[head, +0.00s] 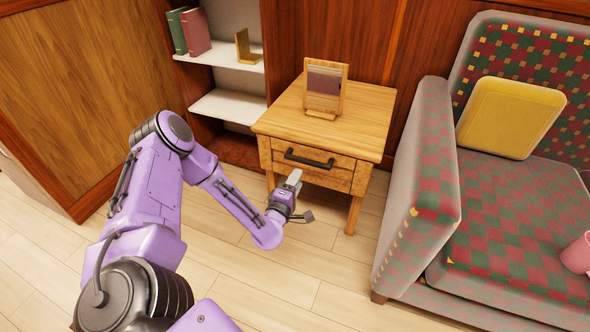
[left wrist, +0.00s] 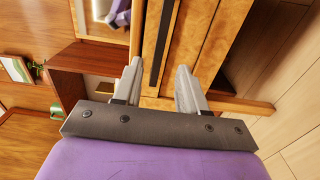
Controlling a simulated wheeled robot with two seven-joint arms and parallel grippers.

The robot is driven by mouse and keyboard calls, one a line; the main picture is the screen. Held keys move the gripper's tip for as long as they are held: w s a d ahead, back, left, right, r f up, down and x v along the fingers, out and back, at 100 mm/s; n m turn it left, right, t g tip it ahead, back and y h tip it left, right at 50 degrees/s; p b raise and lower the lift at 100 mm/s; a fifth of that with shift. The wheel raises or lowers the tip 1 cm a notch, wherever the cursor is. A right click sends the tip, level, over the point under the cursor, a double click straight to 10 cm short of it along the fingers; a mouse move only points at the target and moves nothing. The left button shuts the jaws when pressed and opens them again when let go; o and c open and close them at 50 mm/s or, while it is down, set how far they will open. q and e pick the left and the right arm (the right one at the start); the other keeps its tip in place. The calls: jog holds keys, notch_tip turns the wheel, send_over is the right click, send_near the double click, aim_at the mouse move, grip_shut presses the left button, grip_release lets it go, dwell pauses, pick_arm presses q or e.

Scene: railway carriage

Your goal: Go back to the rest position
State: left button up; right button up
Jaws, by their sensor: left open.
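My left gripper (head: 294,180) is in front of the small wooden side table (head: 372,118), close to its drawer front and a little below the dark handle (head: 308,160). Its jaws are open and empty. In the left wrist view the two grey fingers (left wrist: 159,78) stand apart, with the drawer front (left wrist: 200,45) and its dark handle (left wrist: 163,40) beyond them. The fingers look clear of the handle. The drawer looks shut. My right gripper is not in view.
A wooden photo stand (head: 324,87) is on the table. A shelf unit (head: 228,107) with two books (head: 190,33) stands at the left. An armchair (head: 432,175) with a yellow cushion (head: 510,117) and a pink mug (head: 577,254) is at the right. The floor (head: 280,275) in front is clear.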

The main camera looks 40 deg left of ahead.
pick_arm(q)
jog(key=shift+s+d, duration=0.15)
jog(key=shift+s, duration=0.25)
